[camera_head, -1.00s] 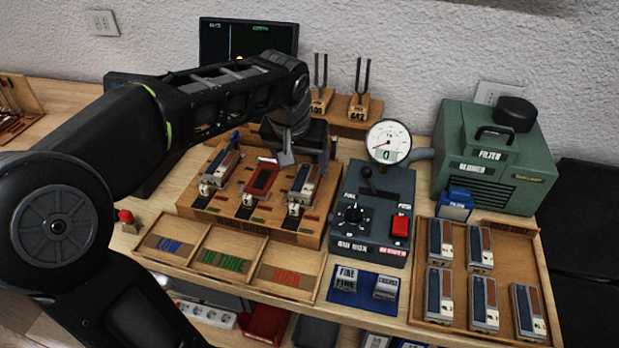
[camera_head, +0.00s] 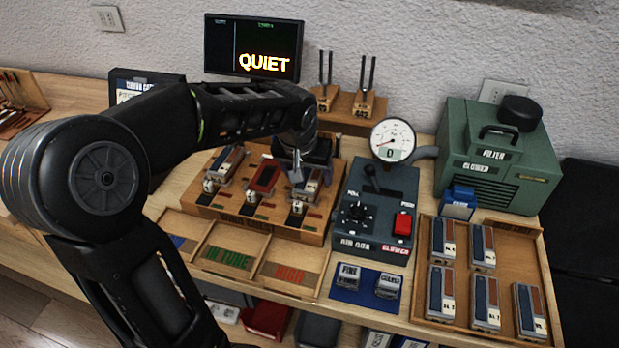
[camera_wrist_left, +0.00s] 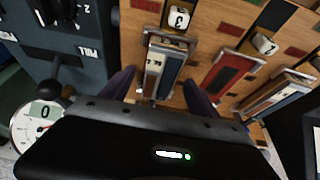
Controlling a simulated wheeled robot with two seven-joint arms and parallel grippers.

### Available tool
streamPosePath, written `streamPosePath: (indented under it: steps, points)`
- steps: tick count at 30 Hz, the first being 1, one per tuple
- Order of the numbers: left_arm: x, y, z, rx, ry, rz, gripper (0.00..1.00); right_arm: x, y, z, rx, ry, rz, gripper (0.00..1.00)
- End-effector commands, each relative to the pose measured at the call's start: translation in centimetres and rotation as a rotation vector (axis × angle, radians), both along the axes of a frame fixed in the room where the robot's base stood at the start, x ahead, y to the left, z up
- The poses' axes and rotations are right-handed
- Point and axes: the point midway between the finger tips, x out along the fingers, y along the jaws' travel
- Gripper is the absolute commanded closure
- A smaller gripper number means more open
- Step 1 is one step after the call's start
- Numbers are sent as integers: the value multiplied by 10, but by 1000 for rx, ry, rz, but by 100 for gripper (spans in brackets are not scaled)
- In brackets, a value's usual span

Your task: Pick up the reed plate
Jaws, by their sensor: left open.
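A reed plate (camera_head: 309,186) with blue and brown strips sits in the right-hand station of the wooden stand (camera_head: 228,213). It also shows in the left wrist view (camera_wrist_left: 161,72), lying between my fingers. My left gripper (camera_head: 300,172) is open above this plate, and its arm comes in from the left. In the left wrist view, one dark finger of the gripper (camera_wrist_left: 158,92) is on each side of the plate; I cannot tell whether they touch it. The gripper hides part of the plate in the head view. My right gripper is not in view.
A red piece (camera_head: 264,178) and another plate (camera_head: 226,163) stand on the same stand. The grey control box (camera_head: 375,235) with a gauge (camera_head: 392,140) is close on the right. A wooden tray (camera_head: 457,318) holds several plates. Tuning forks (camera_head: 364,90) stand behind.

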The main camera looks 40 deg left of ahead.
Motion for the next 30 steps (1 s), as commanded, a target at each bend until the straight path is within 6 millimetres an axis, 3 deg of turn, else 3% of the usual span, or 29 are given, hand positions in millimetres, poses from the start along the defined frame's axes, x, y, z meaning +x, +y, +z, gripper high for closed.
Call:
streamPosePath:
  steps: [4,21,30]
  points:
    - [4,1,-11,0,0,-1,29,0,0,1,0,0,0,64]
    - [4,1,-11,1,-1,-1,29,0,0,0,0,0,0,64]
    - [4,1,-11,1,-1,-1,53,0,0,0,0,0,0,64]
